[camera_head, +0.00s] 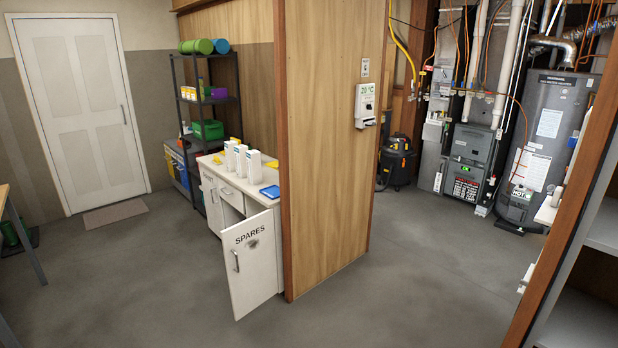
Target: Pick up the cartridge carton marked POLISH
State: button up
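Three white upright cartons stand close together on a white counter (232,190): a left one (230,156), a middle one (241,160) and a right one (253,165). Each has a small bluish mark near its top. The print is too small to read, so I cannot tell which is marked POLISH. My gripper is not in this view.
An open cabinet door marked SPARES (253,262) sticks out below the counter. A blue item (270,191) and yellow items lie by the cartons. A wooden partition (330,150) stands right of the counter. The floor (150,270) in front is clear.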

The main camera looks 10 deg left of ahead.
aim_at(230, 154)
jog(key=i+j, duration=0.25)
jog(key=j, duration=0.25)
jog(key=i+j, duration=0.3)
jog(key=j, duration=0.2)
jog(key=i+j, duration=0.25)
jog(key=j, duration=0.25)
jog(key=i+j, duration=0.25)
jog(key=j, duration=0.25)
jog(key=i+j, duration=0.3)
jog(key=j, duration=0.2)
jog(key=i+j, duration=0.25)
jog(key=j, duration=0.25)
jog(key=i+j, duration=0.25)
jog(key=j, duration=0.25)
jog(key=i+j+u, duration=0.1)
jog(key=i+j, duration=0.2)
jog(key=j, duration=0.15)
